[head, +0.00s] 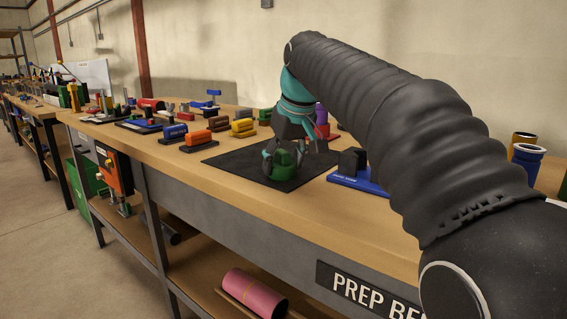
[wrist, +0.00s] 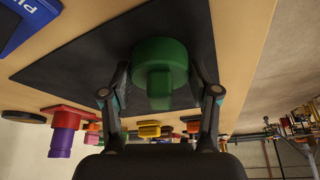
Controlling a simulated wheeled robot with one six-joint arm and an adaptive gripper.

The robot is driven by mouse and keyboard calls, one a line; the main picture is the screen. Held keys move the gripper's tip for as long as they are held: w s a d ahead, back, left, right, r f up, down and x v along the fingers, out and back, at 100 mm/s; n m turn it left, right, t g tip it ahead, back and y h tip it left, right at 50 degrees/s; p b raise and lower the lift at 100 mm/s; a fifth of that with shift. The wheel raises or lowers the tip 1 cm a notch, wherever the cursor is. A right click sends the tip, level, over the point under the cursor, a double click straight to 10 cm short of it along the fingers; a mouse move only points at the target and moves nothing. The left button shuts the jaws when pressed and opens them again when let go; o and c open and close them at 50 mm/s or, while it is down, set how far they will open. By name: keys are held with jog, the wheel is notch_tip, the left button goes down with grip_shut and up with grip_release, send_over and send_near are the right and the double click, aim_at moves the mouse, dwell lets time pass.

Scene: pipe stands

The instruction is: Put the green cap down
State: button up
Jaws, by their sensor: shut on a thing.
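The green cap (head: 284,163) is a short round piece at the black mat on the workbench. In the wrist view the green cap (wrist: 160,62) shows between the two fingers, with its wide round end away from the palm. My gripper (head: 282,160) points down and is shut on the cap. In the wrist view the fingers of my gripper (wrist: 160,80) press on both sides of it. The cap is at or just above the black mat (head: 232,163); I cannot tell if it touches. The mat also shows in the wrist view (wrist: 80,62).
A purple and red piece (wrist: 66,130) stands behind. The mat around the cap is clear.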

jog(key=o, duration=0.9)
jog(key=shift+f, duration=0.1)
jog(key=shift+o, duration=0.2)
jog(key=p+v, duration=0.2)
jog(key=v, duration=1)
